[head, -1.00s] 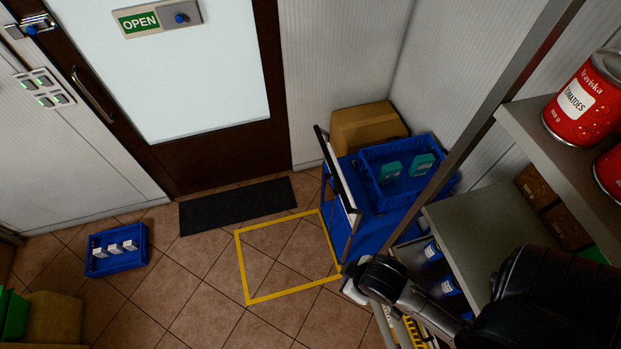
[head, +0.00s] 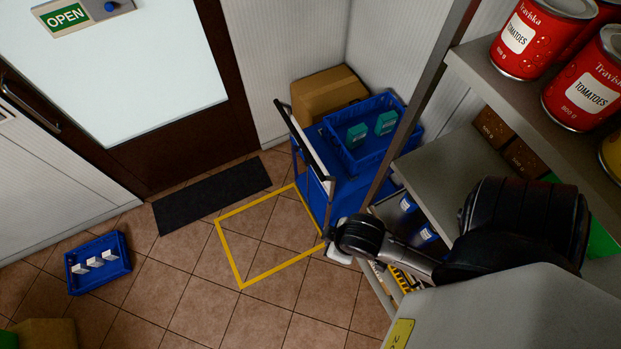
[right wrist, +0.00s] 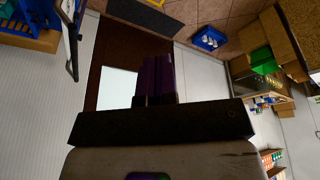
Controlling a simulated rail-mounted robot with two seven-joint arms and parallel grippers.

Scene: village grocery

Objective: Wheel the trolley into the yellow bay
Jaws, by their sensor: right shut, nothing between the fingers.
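The blue trolley (head: 345,195) stands just right of the yellow bay (head: 263,277), beside the shelf unit. Its black-and-white handle (head: 303,141) is on the bay side. The bay is a yellow outline on the floor, with empty tiles inside. The trolley carries a blue crate (head: 362,160) with two teal boxes. My right arm reaches in from the right in the head view, low in front of the trolley; its fingertips are hard to make out there. In the right wrist view my right gripper (right wrist: 157,65) is shut and empty, with the trolley handle (right wrist: 70,45) to its left. My left gripper is out of view.
A cardboard box (head: 328,95) is behind the trolley. A black mat (head: 212,195) lies before the door, and a small blue crate (head: 98,264) with white items stands on the floor at left. A shelf (head: 455,175) with tomato cans (head: 537,38) crowds the right. The central floor is open.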

